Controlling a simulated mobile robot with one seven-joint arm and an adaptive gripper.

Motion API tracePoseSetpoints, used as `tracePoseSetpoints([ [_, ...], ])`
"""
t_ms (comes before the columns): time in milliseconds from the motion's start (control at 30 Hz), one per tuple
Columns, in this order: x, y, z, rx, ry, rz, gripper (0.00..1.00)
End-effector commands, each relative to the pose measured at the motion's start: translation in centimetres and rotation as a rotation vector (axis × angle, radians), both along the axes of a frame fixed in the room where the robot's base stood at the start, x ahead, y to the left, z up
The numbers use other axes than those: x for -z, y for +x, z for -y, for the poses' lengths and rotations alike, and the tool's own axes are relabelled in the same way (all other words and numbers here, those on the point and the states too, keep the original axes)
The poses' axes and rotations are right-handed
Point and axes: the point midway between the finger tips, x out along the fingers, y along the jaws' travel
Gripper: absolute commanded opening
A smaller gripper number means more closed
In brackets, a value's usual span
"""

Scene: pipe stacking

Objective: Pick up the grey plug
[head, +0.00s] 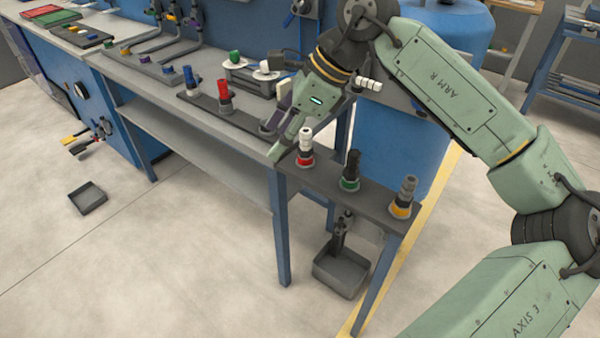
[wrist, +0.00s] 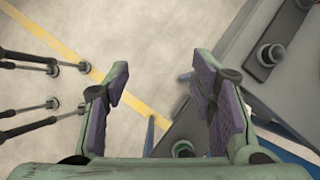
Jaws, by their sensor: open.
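The grey plug (head: 407,190) stands upright in a yellow-ringed socket at the right end of a dark strip on the bench's near end. A black plug (head: 351,166) in a green-ringed socket and a white plug (head: 306,140) in a red-ringed socket stand left of it. My gripper (head: 284,130) is open and empty, left of the white plug and apart from the grey plug. In the wrist view my gripper (wrist: 162,98) shows two purple-padded fingers spread wide, with floor between them. I cannot pick out the grey plug for sure in the wrist view.
Red (head: 224,92) and blue (head: 190,78) plugs stand farther back on the bench. A grey bin (head: 341,273) sits on the floor below the strip. A blue tank (head: 400,140) stands behind it. The floor left of the bench is mostly clear.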

Motion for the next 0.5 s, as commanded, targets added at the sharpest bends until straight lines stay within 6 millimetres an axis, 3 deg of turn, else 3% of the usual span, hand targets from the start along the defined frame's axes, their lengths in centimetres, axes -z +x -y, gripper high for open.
tracePoseSetpoints([
  [33, 0.8, 1.0, 5.5, 0.088, -0.118, 0.000, 0.51],
  [100, 1.6, 1.2, 12.1, 0.179, -0.261, -0.017, 0.51],
  [200, 1.9, 0.3, 19.1, 0.276, -0.411, -0.058, 0.51],
  [333, 1.8, -1.0, 24.1, 0.345, -0.515, -0.098, 0.51],
  [500, 2.7, -1.6, 25.5, 0.364, -0.546, -0.116, 0.51],
])
